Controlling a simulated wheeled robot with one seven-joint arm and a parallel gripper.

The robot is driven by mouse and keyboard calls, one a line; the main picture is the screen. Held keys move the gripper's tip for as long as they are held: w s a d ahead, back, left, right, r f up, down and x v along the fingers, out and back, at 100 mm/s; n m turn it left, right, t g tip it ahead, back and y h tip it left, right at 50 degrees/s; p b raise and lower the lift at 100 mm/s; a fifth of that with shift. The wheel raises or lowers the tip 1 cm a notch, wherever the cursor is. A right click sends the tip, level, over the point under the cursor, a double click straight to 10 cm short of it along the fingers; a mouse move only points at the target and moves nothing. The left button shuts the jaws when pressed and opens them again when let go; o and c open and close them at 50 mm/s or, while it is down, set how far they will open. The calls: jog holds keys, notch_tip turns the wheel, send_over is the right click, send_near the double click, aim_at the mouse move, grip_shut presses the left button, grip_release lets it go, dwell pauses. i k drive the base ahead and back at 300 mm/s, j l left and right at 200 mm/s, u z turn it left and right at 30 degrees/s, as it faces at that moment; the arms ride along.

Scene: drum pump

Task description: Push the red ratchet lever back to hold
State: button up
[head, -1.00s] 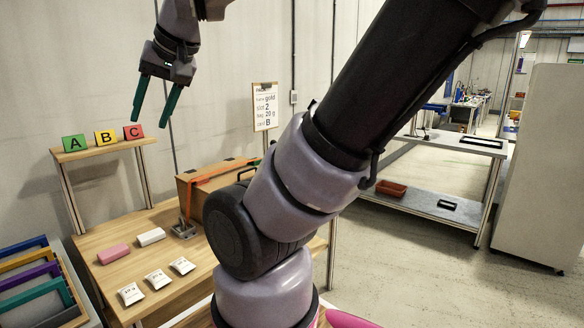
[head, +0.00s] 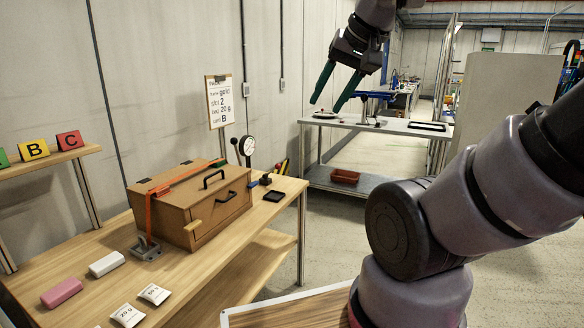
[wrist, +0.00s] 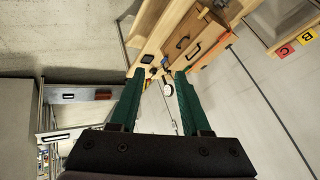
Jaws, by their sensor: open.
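A brown wooden chest (head: 190,205) stands on the wooden workbench. An orange-red strap (head: 149,212) runs over its lid and down its left end to a grey metal ratchet base (head: 146,248) on the bench. I cannot make out a separate red lever there; the red upright piece may be strap or lever. The chest also shows at the top of the wrist view (wrist: 190,40). My gripper (head: 325,107), with green fingers, is open and empty. It is in the air, right of the chest and well apart from it. Its fingers fill the lower wrist view (wrist: 160,75).
A round gauge (head: 247,146) and a black tray (head: 274,196) are at the bench's right end. A sign (head: 219,101) stands behind the chest. A pink block (head: 62,292), white block (head: 107,264) and white packets (head: 154,294) lie in front. A metal table (head: 380,127) stands farther back.

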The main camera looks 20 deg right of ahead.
aim_at(277, 166)
jog(key=z, duration=0.25)
jog(key=i, duration=1.2)
